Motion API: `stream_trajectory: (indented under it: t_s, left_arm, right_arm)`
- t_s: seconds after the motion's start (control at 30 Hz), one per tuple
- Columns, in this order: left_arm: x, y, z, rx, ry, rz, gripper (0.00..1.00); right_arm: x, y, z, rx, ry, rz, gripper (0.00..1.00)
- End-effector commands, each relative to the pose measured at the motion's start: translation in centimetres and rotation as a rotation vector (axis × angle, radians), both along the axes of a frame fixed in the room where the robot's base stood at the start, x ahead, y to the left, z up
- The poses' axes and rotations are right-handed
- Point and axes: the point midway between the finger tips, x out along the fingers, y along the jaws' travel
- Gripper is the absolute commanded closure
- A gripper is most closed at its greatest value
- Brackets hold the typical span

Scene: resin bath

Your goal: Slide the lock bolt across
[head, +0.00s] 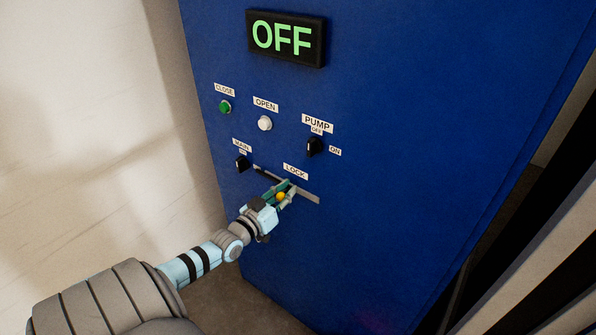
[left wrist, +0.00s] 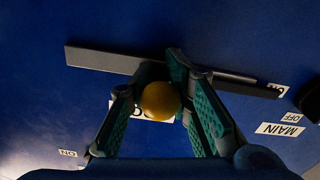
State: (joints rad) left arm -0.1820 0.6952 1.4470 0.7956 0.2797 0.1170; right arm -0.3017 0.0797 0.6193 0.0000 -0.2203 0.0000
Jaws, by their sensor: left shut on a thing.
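The lock bolt's round yellow knob (head: 280,196) sits on a slanting grey rail (head: 309,197) under the LOCK label (head: 295,171). My left gripper (head: 284,189) is shut on the knob, with a green-padded finger on either side. In the left wrist view the knob (left wrist: 160,101) shows large between the two fingers, in front of the rail (left wrist: 95,60). A thin rod (left wrist: 235,77) runs along the rail to the right there. The fingers hide the middle of the rail and part of the bolt. My right gripper is not in view.
The blue panel (head: 400,180) carries an OFF display (head: 287,38), a green CLOSE button (head: 225,107), a white OPEN button (head: 265,123), a black PUMP knob (head: 315,147) and a black MAIN knob (head: 243,163). The panel right of the rail is bare.

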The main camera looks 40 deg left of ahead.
Motion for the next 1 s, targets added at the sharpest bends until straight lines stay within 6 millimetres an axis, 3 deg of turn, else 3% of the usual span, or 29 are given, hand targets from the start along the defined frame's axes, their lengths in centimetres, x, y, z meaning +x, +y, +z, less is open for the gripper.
stream_trajectory:
  t_s: [0.07, 0.1, 0.13, 0.57, 0.67, 0.9, 1.0]
  left_arm:
    - [-0.1, 0.0, -0.5, -0.002, 0.01, 0.001, 1.0]
    - [-0.1, -0.1, -0.5, -0.002, 0.01, 0.001, 0.77]
    - [-0.1, -0.1, -0.4, -0.002, 0.009, 0.0, 0.72]
    - [-0.5, -0.3, -0.3, -0.001, 0.006, -0.005, 0.7]
    - [-2.2, -0.5, -0.4, -0.001, 0.009, -0.007, 0.7]
    - [-8.9, -1.1, -0.4, -0.001, 0.012, -0.006, 0.7]
    - [-10.9, -1.3, -0.3, -0.002, 0.009, -0.005, 0.7]
  right_arm:
    - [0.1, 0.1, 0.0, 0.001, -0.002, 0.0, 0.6]
    - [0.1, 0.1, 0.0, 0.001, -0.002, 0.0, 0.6]
    - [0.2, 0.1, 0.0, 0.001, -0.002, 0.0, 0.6]
    - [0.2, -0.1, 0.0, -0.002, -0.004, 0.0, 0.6]
    - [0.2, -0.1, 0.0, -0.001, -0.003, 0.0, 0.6]
    - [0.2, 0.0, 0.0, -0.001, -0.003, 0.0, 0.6]
    - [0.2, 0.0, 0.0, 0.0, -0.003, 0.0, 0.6]
